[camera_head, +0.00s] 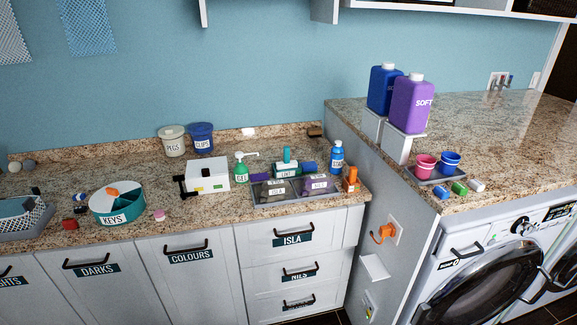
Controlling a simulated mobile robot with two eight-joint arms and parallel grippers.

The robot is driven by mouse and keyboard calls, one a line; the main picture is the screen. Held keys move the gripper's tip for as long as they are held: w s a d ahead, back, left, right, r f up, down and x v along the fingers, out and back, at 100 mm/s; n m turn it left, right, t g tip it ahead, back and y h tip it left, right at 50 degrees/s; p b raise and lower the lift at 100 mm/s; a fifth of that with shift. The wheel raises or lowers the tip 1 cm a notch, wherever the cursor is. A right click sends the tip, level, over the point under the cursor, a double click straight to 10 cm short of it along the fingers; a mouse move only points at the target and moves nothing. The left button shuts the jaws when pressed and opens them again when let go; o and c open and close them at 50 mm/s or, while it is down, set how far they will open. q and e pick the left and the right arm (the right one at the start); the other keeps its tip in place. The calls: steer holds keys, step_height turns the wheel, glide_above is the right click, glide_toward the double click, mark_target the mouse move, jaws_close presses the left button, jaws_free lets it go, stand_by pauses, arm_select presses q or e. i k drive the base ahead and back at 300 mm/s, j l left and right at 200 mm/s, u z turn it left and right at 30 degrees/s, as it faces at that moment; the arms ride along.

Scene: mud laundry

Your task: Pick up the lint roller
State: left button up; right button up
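A teal upright piece (287,155) stands at the back of the grey tray (258,201) on the granite counter. A small label that seems to read "LINT" is on or just below it. This looks like the lint roller or its holder, but it is too small to tell which. A blue rounded piece (308,168) lies just to its right, and labelled grey and purple boxes stand in front of it. Neither of my grippers shows in the head view.
A green pump bottle (241,168) and white box (207,175) stand left of the tray. A blue bottle (337,157) and orange item (350,180) stand at its right. The raised right counter (480,130) begins beyond. Counter behind the tray is mostly clear.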

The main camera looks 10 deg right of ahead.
mark_target(287, 163)
steer(key=i+l, duration=0.95)
steer(key=l, duration=0.15)
steer(key=i+j+u, duration=0.05)
